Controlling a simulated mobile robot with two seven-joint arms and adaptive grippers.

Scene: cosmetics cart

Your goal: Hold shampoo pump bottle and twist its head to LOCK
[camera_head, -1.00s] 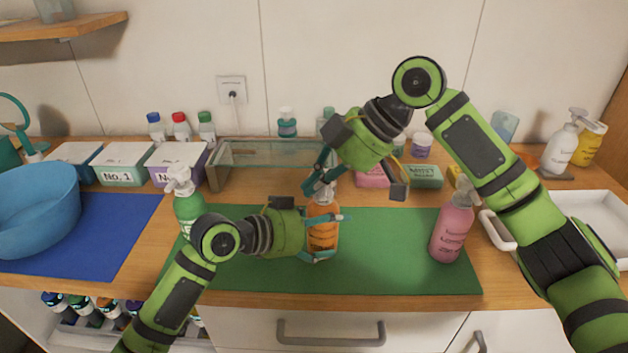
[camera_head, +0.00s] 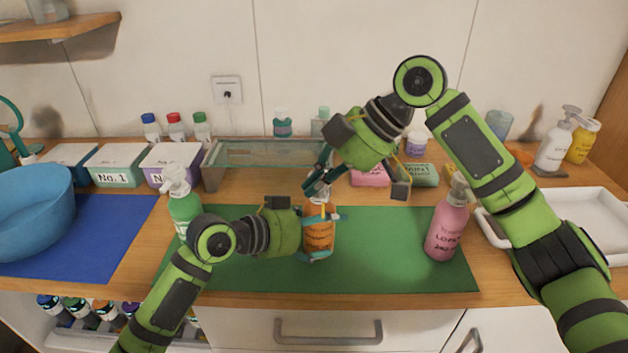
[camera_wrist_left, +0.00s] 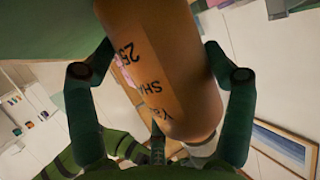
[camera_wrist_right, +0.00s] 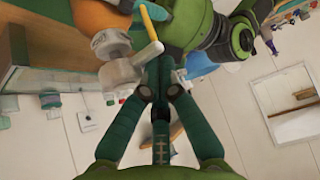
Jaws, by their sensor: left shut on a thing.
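The orange shampoo pump bottle (camera_head: 319,236) stands upright on the green mat (camera_head: 400,282). My left gripper (camera_head: 328,237) is shut on its body; the left wrist view shows the orange body (camera_wrist_left: 168,65) between both fingers. My right gripper (camera_head: 316,186) is at the bottle's top, pointing down-left. In the right wrist view its fingers (camera_wrist_right: 160,62) are together, beside the white pump head (camera_wrist_right: 115,58), seemingly touching it rather than around it. The right fingers partly hide the pump head in the head view. A thin yellow strip (camera_wrist_right: 151,27) shows by the fingertips.
A pink lotion bottle (camera_head: 447,228) stands on the mat's right, a green pump bottle (camera_head: 184,211) on its left, close to my left arm. Behind are a glass-topped rack (camera_head: 270,153) and soaps (camera_head: 421,175). A white tray (camera_head: 592,218) lies right, a blue basin (camera_head: 35,212) left.

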